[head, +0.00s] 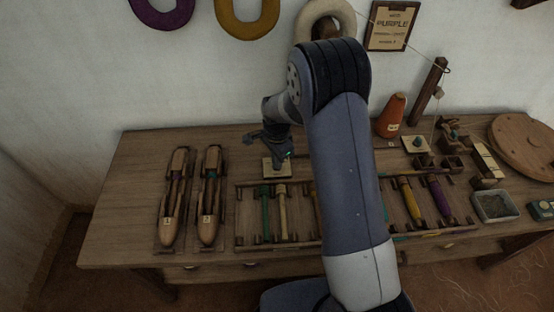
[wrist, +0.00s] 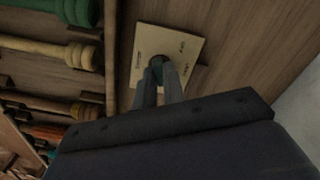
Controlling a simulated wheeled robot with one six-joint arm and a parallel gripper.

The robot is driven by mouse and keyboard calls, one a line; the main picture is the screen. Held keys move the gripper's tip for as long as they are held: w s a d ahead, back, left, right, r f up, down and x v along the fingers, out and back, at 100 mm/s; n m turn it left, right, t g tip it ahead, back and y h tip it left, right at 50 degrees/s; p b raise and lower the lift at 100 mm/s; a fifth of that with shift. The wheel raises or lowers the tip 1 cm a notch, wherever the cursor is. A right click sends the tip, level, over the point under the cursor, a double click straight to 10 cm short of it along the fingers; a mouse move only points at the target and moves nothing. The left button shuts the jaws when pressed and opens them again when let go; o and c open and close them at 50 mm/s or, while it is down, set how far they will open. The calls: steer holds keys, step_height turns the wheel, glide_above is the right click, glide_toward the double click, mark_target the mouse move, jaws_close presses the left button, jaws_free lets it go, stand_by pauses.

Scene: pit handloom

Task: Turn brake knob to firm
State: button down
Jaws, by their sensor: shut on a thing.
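The brake knob (wrist: 157,61) is a small dark knob on a pale square plate (wrist: 188,44) with small markings, too small to read. My gripper (wrist: 158,72) is shut on the knob, its two fingers coming down over the plate in the wrist view. In the head view the plate (head: 268,168) lies on the table behind the bobbin rack, and my gripper (head: 281,158) is over it. The knob is mostly hidden by my fingers, so I cannot tell which mark it points to.
A rack (head: 240,217) of coloured bobbins lies just in front of the plate. Two wooden shuttles (head: 175,200) lie to the left. An orange cone (head: 391,115) and a wooden post (head: 430,90) stand to the right. The table's back left is clear.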

stand_by(0.4)
steer(key=c, duration=1.5)
jaws_free()
step_height(320, 180, up, 11)
steer(key=shift+p, duration=0.3)
steer(key=shift+f, duration=0.15)
step_height(320, 180, down, 11)
steer(key=shift+r, duration=0.15)
steer(key=shift+b, duration=0.3)
